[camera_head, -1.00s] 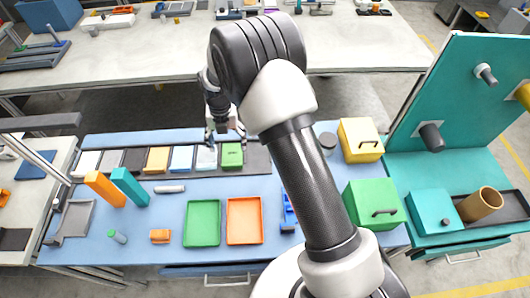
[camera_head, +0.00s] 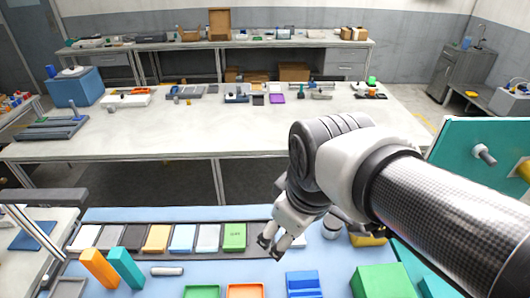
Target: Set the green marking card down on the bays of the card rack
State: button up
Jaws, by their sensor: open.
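The green marking card (camera_head: 234,237) has small dark print.
An orange block (camera_head: 99,268) and a teal block (camera_head: 126,268) stand in front of the rack. A green tray (camera_head: 201,292), an orange tray (camera_head: 246,291) and a blue object (camera_head: 303,285) lie nearer. A green box (camera_head: 383,282) is at right.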

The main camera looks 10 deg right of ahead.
jog(key=s+d+m, duration=0.1)
jog(key=s+m, duration=0.6)
jog(key=shift+s+f+t, duration=0.3)
jog(key=shift+s+t, duration=0.05)
jog(key=shift+t, duration=0.05)
jog(key=shift+d, duration=0.1)
